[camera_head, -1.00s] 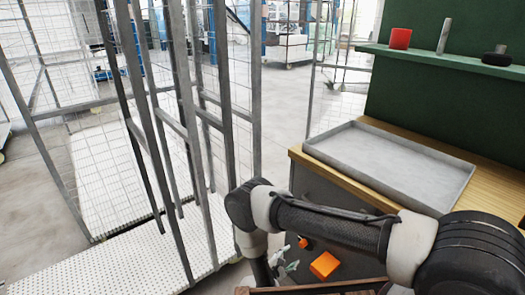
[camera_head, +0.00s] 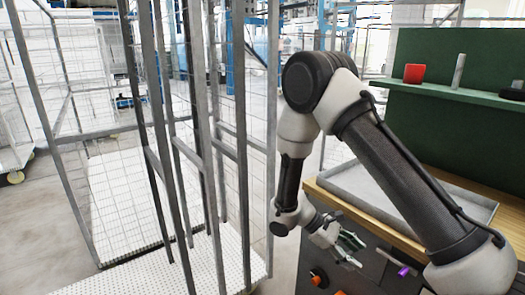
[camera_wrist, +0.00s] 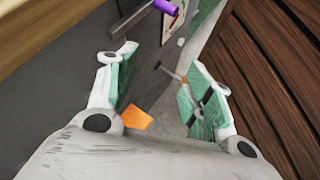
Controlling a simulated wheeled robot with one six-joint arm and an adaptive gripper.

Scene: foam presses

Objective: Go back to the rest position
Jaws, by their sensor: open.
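My gripper (camera_head: 348,246) hangs at the end of my bent arm, in front of the dark front of the wooden workbench. In the wrist view my gripper (camera_wrist: 162,95) has its two green-padded fingers spread wide, with nothing held between them. An orange thing (camera_wrist: 136,117) shows beyond the left finger, apart from it. The elbow of my arm is raised high in the head view and hides part of the tray and bench.
A grey tray (camera_head: 345,186) lies on the workbench (camera_head: 512,221). A green shelf (camera_head: 440,92) holds a red block (camera_head: 413,73). Tall wire-mesh cage carts (camera_head: 215,130) stand close on the left. A purple-handled thing (camera_wrist: 167,6) shows at the bench front. Brown slats (camera_wrist: 262,70) lie right of my gripper.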

